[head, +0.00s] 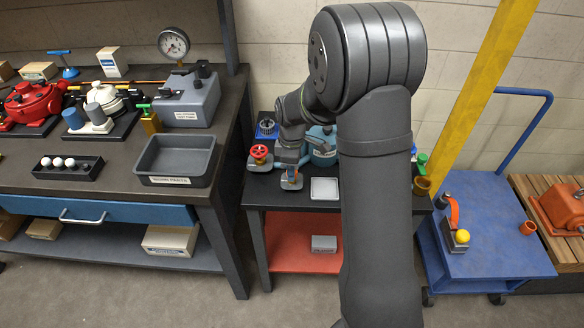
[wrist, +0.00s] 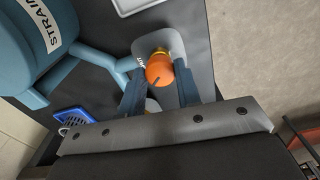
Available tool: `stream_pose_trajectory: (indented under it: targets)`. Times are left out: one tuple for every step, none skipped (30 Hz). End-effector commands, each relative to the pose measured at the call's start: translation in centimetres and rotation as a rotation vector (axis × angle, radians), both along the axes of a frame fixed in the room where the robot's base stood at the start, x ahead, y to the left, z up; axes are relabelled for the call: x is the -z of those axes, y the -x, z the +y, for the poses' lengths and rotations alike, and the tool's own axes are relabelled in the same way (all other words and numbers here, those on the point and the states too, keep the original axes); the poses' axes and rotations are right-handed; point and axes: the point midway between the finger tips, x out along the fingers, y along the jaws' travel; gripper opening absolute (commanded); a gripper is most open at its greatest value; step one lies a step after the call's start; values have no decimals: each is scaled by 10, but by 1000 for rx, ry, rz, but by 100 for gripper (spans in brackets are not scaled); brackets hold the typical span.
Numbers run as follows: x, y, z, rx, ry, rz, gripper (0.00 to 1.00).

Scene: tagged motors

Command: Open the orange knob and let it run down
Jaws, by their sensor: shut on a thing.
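The orange knob (wrist: 159,70) sits on a brass-coloured stem on a rounded grey plate (wrist: 171,45), in the upper middle of the wrist view. My gripper (wrist: 160,78) has its two blue-grey fingers on either side of the knob and is shut on it. A dark mark shows on the knob. In the head view my gripper (head: 291,168) is low over the small grey base at the front of the dark bench; the knob is mostly hidden there.
A teal vessel labelled "STRAIN..." (wrist: 40,40) stands close beside the knob, with pipes reaching towards it. A red handwheel (head: 259,152) is just left of my gripper. A white tray (head: 324,189) lies to the right. A blue basket (wrist: 72,117) is near the vessel.

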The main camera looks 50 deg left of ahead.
Motion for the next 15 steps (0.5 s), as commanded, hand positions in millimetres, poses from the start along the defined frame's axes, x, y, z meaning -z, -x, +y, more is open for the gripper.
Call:
stream_pose_trajectory:
  targets:
    - [0,0,0,-42,-1,0,8]
    - [0,0,0,-70,-1,0,8]
    - [0,0,0,-108,-1,0,8]
    - [0,0,1,-137,-1,0,8]
    - [0,0,1,-165,-1,0,8]
    - [0,0,1,-203,-1,0,8]
    - [0,0,1,-232,-1,0,8]
    - [0,0,1,-260,-1,0,8]
    - [0,0,0,-298,-1,0,8]
    - [0,0,0,-327,-1,0,8]
    - [0,0,0,-355,-1,0,8]
    - [0,0,1,-393,-1,0,8]
    - [0,0,1,-421,-1,0,8]
    - [0,0,1,-448,-1,0,8]
    - [0,0,1,-485,-1,0,8]
